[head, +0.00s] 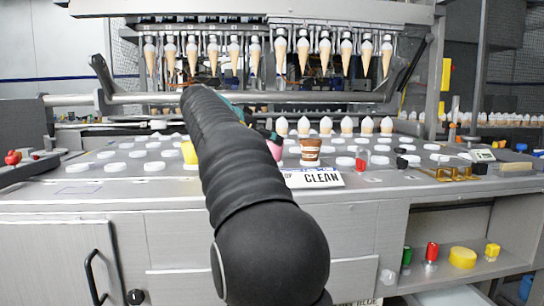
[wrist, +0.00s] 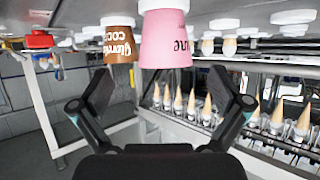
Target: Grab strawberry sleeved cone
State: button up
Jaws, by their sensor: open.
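A pink cup-shaped sleeve (wrist: 166,40) with partly cut-off dark lettering hangs upside down in the wrist view, which appears inverted. It is ahead of my gripper (wrist: 162,88), roughly in line with the gap between the fingers. My gripper is open, with its two black fingers spread wide and nothing between them. In the head view the pink sleeve (head: 275,149) shows only in part beside my black arm, which hides the rest and most of the gripper. Whether a cone sits inside the sleeve cannot be seen.
A brown lettered sleeve (head: 310,152) stands right of the pink one; it is also in the wrist view (wrist: 119,44). A yellow item (head: 189,152) is left of my arm. Cones (head: 325,55) hang in a rack behind. White discs (head: 150,166) dot the counter. A "CLEAN" sign (head: 318,179) is in front.

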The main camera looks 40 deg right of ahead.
jog(key=shift+w+r+p+x, duration=0.1)
jog(key=shift+w+p+x, duration=0.05)
jog(key=shift+x, duration=0.7)
jog(key=shift+w+r+p+x, duration=0.1)
jog(key=shift+x, duration=0.8)
jog(key=shift+w+r+p+x, duration=0.1)
jog(key=shift+w+p+x, duration=0.05)
jog(key=shift+x, duration=0.7)
jog(key=shift+d, duration=0.1)
jog(key=shift+c, duration=0.3)
jog(key=c, duration=1.2)
